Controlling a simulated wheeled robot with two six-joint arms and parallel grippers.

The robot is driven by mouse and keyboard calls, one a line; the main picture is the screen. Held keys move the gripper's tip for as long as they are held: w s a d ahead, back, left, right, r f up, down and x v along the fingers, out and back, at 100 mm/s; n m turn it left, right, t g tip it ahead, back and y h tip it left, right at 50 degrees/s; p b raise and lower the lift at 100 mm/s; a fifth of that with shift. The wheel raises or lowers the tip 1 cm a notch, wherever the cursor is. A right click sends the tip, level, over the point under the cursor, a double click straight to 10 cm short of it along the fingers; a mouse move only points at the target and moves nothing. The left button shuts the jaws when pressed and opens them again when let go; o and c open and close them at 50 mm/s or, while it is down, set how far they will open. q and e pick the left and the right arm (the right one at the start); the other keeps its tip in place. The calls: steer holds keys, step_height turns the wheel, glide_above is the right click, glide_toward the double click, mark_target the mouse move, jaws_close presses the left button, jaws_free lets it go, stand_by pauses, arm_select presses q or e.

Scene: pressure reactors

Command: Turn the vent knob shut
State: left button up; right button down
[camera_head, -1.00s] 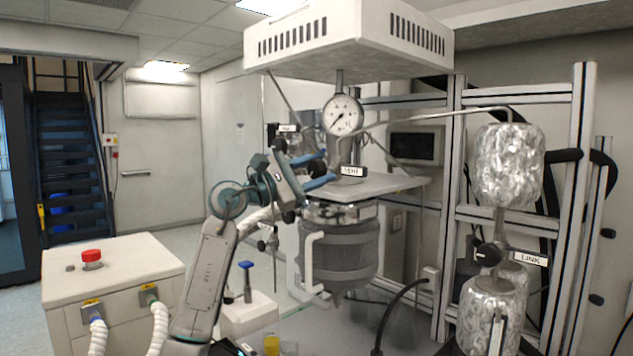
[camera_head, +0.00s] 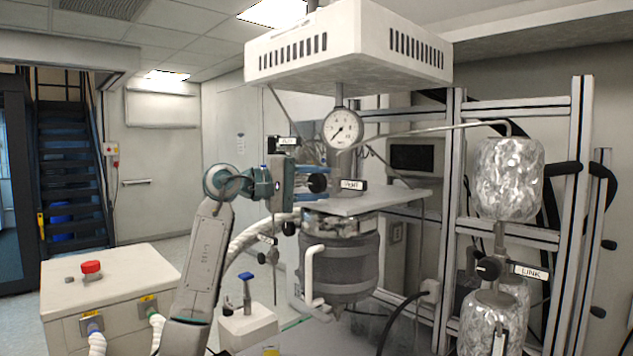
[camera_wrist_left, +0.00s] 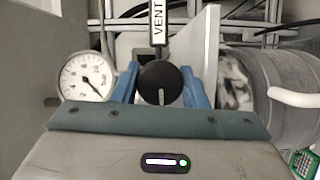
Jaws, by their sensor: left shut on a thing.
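The black vent knob (camera_wrist_left: 160,82) sits in the middle of the left wrist view, with a white line on its face pointing down toward my gripper body. A VENT label (camera_wrist_left: 157,22) stands just behind it. My left gripper (camera_wrist_left: 160,88) is shut on the knob, one blue finger on each side. In the head view my left gripper (camera_head: 318,183) reaches in from the left at the knob, beside the VENT label (camera_head: 352,185) above the reactor plate. The fingers partly hide the knob there. My right gripper is in neither view.
A pressure gauge (camera_head: 342,129) stands just above the knob. The wrapped reactor vessel (camera_head: 342,262) hangs below the plate (camera_head: 385,200). A white hood (camera_head: 345,45) is overhead. Foil-wrapped vessels (camera_head: 508,178) and a LINK label (camera_head: 529,271) are at right.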

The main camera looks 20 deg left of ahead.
arm_select(q)
steer(key=shift+m, duration=0.4)
steer(key=o, duration=1)
steer(key=shift+c, duration=0.2)
steer(key=b+v, duration=0.4)
steer(key=v, duration=0.6)
steer(key=shift+s+a, duration=0.2)
steer(key=shift+s, duration=0.1)
steer(key=shift+r, duration=0.1)
